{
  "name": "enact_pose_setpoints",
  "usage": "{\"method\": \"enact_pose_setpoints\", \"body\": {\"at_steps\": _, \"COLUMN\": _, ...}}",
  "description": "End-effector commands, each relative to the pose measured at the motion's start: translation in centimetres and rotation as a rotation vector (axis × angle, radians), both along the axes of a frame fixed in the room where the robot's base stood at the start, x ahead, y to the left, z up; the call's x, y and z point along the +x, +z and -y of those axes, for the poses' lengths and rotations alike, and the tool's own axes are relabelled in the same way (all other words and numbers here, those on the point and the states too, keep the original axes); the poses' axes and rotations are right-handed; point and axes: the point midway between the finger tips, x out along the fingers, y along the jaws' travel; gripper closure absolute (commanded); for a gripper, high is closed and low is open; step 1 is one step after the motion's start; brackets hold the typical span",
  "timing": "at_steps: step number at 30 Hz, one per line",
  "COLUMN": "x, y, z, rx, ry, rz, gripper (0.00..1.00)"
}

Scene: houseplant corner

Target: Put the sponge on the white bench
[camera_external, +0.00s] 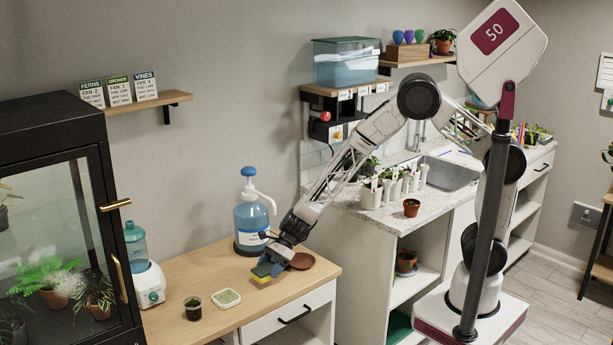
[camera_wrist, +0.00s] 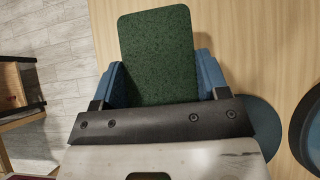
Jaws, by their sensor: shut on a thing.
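My gripper (camera_external: 273,262) is low over the wooden desk (camera_external: 205,262), near its right part. It is shut on the sponge (camera_external: 262,270), which looks green and yellow. In the wrist view the sponge (camera_wrist: 157,55) shows its dark green face between the blue fingers of my gripper (camera_wrist: 160,80). I cannot tell whether the sponge touches the desk. The white bench (camera_external: 350,206), with a pale speckled top and a sink, stands to the right of the desk, behind my arm.
A blue pump bottle (camera_external: 250,222) stands just behind my gripper. A brown saucer (camera_external: 302,261) lies beside it. A dark cup (camera_external: 193,308) and a shallow tray (camera_external: 226,298) are at the desk's front. White pots (camera_external: 372,195) and a terracotta pot (camera_external: 411,208) occupy the bench's near end.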

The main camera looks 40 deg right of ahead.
Motion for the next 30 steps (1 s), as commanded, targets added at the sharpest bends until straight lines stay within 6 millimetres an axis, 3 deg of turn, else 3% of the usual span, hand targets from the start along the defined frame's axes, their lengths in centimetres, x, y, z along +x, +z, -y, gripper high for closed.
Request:
{"method": "enact_pose_setpoints", "body": {"at_steps": 9, "x": 0.0, "y": -3.3, "z": 0.0, "rx": 0.0, "ry": 0.0, "rz": 0.0, "gripper": 0.54}}
{"method": "enact_pose_setpoints", "body": {"at_steps": 23, "x": 0.0, "y": -3.7, "z": 0.0, "rx": 0.0, "ry": 0.0, "rz": 0.0, "gripper": 0.54}}
{"method": "enact_pose_setpoints", "body": {"at_steps": 24, "x": 0.0, "y": -3.8, "z": 0.0, "rx": 0.0, "ry": 0.001, "rz": 0.001, "gripper": 0.31}}
{"method": "enact_pose_setpoints", "body": {"at_steps": 29, "x": 0.0, "y": -3.7, "z": 0.0, "rx": 0.0, "ry": 0.001, "rz": 0.001, "gripper": 0.07}}
{"method": "enact_pose_setpoints", "body": {"at_steps": 30, "x": 0.0, "y": -3.8, "z": 0.0, "rx": 0.0, "ry": 0.001, "rz": 0.001, "gripper": 0.07}}
